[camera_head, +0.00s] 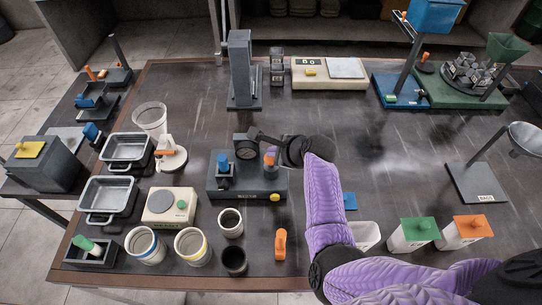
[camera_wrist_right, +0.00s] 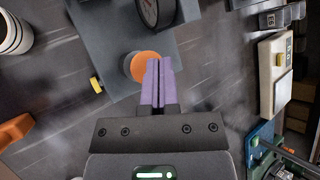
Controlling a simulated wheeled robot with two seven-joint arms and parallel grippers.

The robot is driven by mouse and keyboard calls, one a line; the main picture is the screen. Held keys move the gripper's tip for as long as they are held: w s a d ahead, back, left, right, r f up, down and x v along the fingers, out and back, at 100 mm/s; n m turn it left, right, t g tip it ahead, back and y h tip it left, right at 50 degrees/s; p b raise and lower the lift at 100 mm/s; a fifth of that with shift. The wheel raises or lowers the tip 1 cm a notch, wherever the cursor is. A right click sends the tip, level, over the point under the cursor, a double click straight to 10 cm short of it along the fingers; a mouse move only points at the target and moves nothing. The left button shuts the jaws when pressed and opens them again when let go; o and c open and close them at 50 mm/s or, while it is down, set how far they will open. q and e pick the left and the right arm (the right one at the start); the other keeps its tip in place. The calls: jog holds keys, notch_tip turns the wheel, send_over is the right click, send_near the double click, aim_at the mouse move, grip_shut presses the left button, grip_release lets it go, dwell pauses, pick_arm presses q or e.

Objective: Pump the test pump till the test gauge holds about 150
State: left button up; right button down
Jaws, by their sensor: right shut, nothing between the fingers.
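The test pump (camera_head: 247,193) is a dark grey block in the middle of the table. It has a blue knob (camera_head: 223,160) on the left, a yellow knob (camera_head: 275,197) at its front right and an orange-topped plunger (camera_head: 269,160) on the right. The round test gauge (camera_head: 244,149) stands at its back; its reading is too small to tell. My right gripper is over the pump's right part. In the right wrist view its purple fingers (camera_wrist_right: 158,62) are shut and empty, at the orange knob (camera_wrist_right: 142,67); contact is unclear. My left gripper is not in view.
A scale (camera_head: 171,205), cups and metal trays (camera_head: 107,195) stand to the left. An orange handle (camera_head: 280,244) lies in front of the pump. A grey column (camera_head: 240,70) stands behind it. Lidded boxes (camera_head: 412,235) are at the front right. The table's right middle is clear.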

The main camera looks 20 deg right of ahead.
jog(key=shift+f+b, duration=0.85)
jog(key=shift+f, duration=0.35)
dwell(1.0)
jog(key=shift+r+p, duration=1.6)
jog(key=shift+p, duration=0.45)
jog(key=shift+r, duration=0.1)
notch_tip(320, 180, up, 5)
jog(key=p, duration=0.6)
